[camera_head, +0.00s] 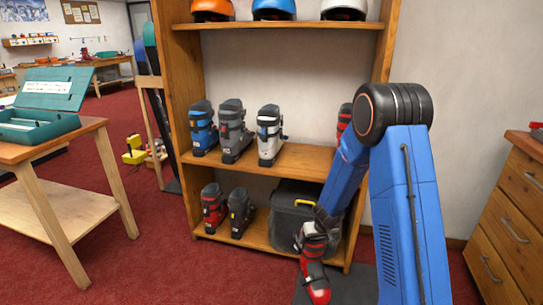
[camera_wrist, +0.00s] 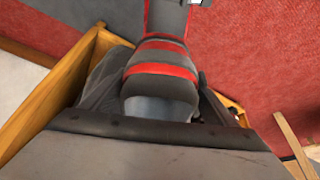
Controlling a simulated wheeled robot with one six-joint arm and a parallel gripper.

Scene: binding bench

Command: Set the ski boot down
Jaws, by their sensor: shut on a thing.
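A red, black and grey ski boot (camera_head: 314,268) hangs toe down from my gripper (camera_head: 318,226), in front of the shelf's lower right part. My gripper is shut on its upper part. In the wrist view the boot (camera_wrist: 160,58) shows as a dark shape with red bands between the two fingers. I cannot tell from these views whether its toe touches anything. The arm hides part of the shelf behind it.
The wooden shelf (camera_head: 262,160) holds several other boots, with helmets on top. A dark mat (camera_head: 350,287) lies on the red floor. A bench (camera_head: 62,145) stands left, drawers (camera_head: 510,225) right.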

